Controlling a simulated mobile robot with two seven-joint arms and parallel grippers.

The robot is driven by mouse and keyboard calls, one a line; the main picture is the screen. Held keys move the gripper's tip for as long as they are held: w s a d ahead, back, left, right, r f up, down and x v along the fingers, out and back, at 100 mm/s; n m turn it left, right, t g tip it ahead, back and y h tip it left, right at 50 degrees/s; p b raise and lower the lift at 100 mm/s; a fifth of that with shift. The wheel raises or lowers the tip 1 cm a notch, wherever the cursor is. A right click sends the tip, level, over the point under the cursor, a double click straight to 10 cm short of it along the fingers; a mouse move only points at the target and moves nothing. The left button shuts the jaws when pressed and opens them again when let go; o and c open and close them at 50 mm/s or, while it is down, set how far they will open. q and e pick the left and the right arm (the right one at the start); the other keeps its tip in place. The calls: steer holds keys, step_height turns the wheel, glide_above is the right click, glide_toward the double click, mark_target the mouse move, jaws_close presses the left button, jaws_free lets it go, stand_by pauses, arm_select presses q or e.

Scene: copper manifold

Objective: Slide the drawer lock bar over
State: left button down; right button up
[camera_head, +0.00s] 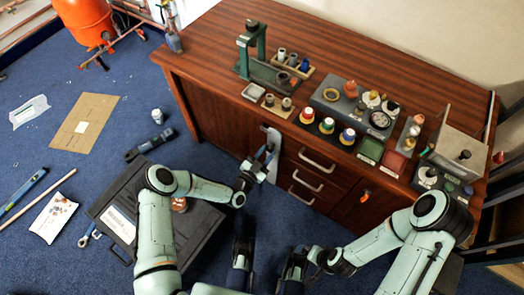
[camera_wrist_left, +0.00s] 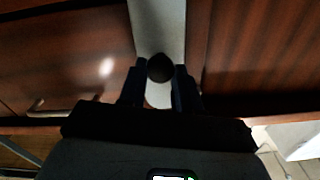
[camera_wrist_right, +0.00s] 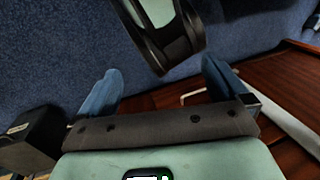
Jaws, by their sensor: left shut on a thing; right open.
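The lock bar (camera_head: 273,143) is a pale grey upright metal strip on the front of the wooden cabinet, at the left edge of the drawer stack. It also runs down from the top middle of the left wrist view (camera_wrist_left: 160,28). A dark round knob (camera_wrist_left: 160,68) stands out from it. My left gripper (camera_head: 264,158) is at the bar, its two fingers shut on either side of the knob in the left wrist view (camera_wrist_left: 160,84). My right gripper (camera_wrist_right: 163,70) is open and empty, with its blue fingers wide apart above the carpet.
The drawers (camera_head: 308,172) with pale handles are right of the bar. The cabinet top (camera_head: 210,60) carries a green press (camera_head: 252,50), bottles and trays. A black case (camera_head: 110,190) lies on the carpet to the left, near my left arm. Several loose tools lie farther left.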

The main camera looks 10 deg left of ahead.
arm_select(q)
steer(key=shift+s+d, duration=0.25)
steer(key=shift+d, duration=0.3)
steer(key=shift+s+d, duration=0.25)
steer(key=shift+d, duration=0.3)
arm_select(e)
steer(key=shift+s+a+r, duration=0.1)
steer(key=shift+s+r, duration=0.1)
steer(key=shift+s, duration=0.05)
arm_select(q)
steer(key=c, duration=0.8)
jaws_free()
steer(key=shift+s+a, duration=0.15)
steer(key=p+v, duration=0.2)
steer(key=v, duration=1.1)
steer(key=shift+f, duration=0.1)
arm_select(e)
steer(key=s+r, duration=0.1)
steer(key=s+a+r+g, duration=0.1)
steer(key=s, duration=0.1)
steer(key=shift+a+r+y, duration=0.15)
steer(key=shift+y, duration=0.15)
